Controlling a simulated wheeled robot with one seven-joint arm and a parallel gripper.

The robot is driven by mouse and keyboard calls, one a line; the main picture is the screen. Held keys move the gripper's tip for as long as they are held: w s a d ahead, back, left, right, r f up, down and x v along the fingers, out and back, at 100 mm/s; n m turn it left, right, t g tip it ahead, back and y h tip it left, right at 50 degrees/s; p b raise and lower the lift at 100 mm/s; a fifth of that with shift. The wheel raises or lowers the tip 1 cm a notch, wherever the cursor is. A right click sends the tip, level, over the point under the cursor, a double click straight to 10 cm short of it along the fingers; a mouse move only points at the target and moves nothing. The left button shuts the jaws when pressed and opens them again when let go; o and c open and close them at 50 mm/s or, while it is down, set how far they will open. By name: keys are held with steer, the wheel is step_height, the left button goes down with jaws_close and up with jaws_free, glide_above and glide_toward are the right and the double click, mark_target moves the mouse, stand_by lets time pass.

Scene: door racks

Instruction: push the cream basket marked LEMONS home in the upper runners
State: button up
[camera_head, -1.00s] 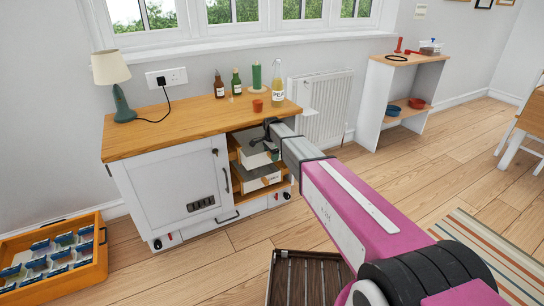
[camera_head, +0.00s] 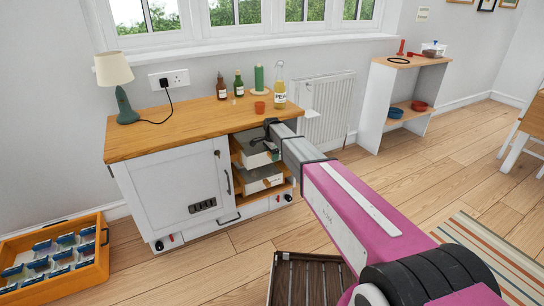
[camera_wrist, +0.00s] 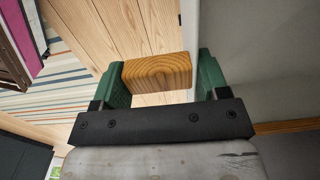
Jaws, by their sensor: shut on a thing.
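The cream upper basket (camera_head: 257,159) sits in the open right bay of the white cabinet, at the upper wooden runners (camera_head: 236,150). Its front is partly behind my arm, and I cannot read any label on it. In the wrist view, my gripper (camera_wrist: 156,62) has its two green fingers shut on a wooden block handle (camera_wrist: 157,72). A pale grey panel (camera_wrist: 250,60) lies to the right of the fingers. The handle's join to the basket is hidden in that view. I cannot tell how deep the basket sits in the runners.
A similar lower basket (camera_head: 262,181) with a wooden handle sits below. A slatted dark crate (camera_head: 310,275) is on the floor in front. An orange tray (camera_head: 92,280) lies at left.

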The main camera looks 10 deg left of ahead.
steer(key=shift+w+a, duration=0.6)
steer(key=shift+w, duration=0.25)
